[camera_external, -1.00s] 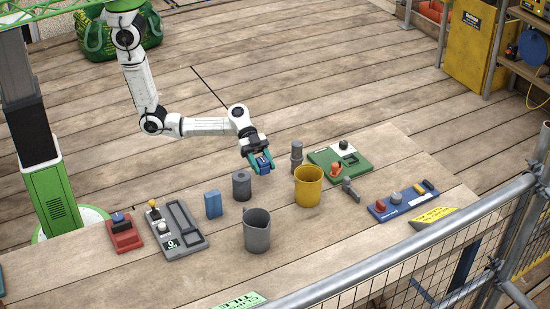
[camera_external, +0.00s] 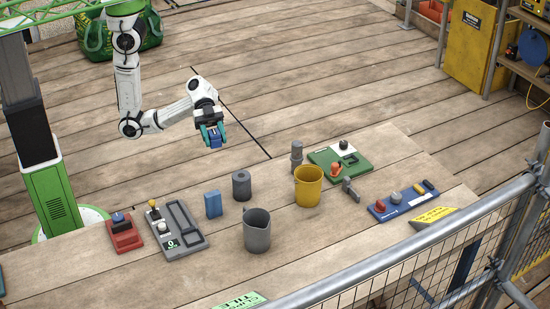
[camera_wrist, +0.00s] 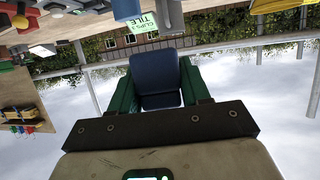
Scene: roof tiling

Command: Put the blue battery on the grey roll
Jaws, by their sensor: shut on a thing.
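My gripper (camera_external: 213,137) is shut on a dark blue block, which I take to be the blue battery (camera_external: 215,139). It holds it in the air behind the table's rear edge. In the wrist view the blue battery (camera_wrist: 157,80) sits between the green fingers of my gripper (camera_wrist: 158,88). The grey roll (camera_external: 241,187) is a short dark cylinder standing upright on the table. It is in front of and to the right of my gripper, apart from it. Its top has a dark hole and nothing rests on it.
A lighter blue block (camera_external: 213,204) stands just left of the roll. A grey jug (camera_external: 257,232) stands in front of it, a yellow mug (camera_external: 308,187) to its right. A grey tray (camera_external: 177,230) and red unit (camera_external: 124,233) lie left.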

